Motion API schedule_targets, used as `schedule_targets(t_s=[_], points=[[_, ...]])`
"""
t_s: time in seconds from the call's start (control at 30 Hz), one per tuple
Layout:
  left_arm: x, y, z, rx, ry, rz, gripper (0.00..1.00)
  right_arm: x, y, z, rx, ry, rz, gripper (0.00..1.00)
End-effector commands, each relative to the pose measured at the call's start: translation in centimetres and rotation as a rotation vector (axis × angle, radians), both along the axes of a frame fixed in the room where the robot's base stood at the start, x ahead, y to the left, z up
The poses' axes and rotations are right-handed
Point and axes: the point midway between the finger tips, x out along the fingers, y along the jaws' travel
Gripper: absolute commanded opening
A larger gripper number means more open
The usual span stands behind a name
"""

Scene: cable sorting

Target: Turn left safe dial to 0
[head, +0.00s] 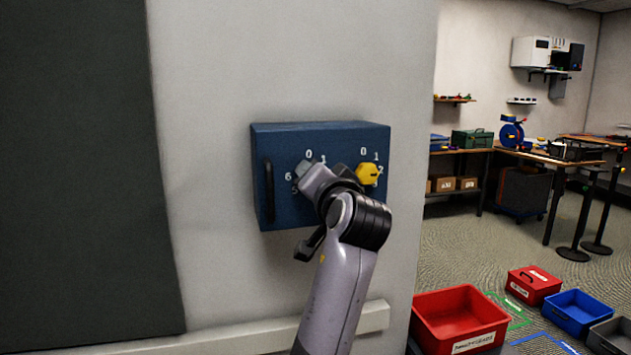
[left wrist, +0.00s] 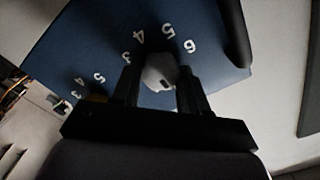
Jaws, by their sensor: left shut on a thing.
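A blue safe box (head: 335,139) is mounted on the pale wall, with two numbered dials on its front. The left dial is mostly hidden behind my left gripper (head: 307,172) in the head view; the digits 0, 1 and 6 show around it. In the left wrist view the left dial (left wrist: 159,68) is a light grey knob between the two dark fingers, which are shut on it. A dark mark shows on the knob, but I cannot tell which number it points to. The digits 4, 5 and 6 show beyond it. My right gripper is not in view.
The yellow right dial (head: 368,174) sits just right of my left wrist. A dark handle (head: 269,191) stands at the box's left side. Red bin (head: 458,317) and blue bin (head: 577,311) are on the floor at right, with workbenches behind.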

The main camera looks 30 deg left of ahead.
Motion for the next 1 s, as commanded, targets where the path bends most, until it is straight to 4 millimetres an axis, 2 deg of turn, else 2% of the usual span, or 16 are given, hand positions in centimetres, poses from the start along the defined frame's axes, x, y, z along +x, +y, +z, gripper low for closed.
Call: schedule_targets(t_s=[0.27, 0.3, 0.37, 0.8, 1.0], points=[[0.0, 0.0, -0.1, -0.005, 0.0, 0.0, 0.13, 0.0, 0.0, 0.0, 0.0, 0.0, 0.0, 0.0], [0.0, 0.0, -0.1, -0.005, 0.001, 0.0, 0.54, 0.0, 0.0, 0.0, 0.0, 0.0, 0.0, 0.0], [0.0, 0.0, -0.1, -0.003, 0.0, 0.0, 0.7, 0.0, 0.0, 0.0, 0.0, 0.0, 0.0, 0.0], [0.0, 0.0, 0.2, -0.001, -0.001, 0.0, 0.7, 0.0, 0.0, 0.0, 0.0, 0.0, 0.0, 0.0], [0.0, 0.0, 2.4, -0.002, -0.005, 0.0, 0.7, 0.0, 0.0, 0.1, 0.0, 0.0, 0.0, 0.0]])
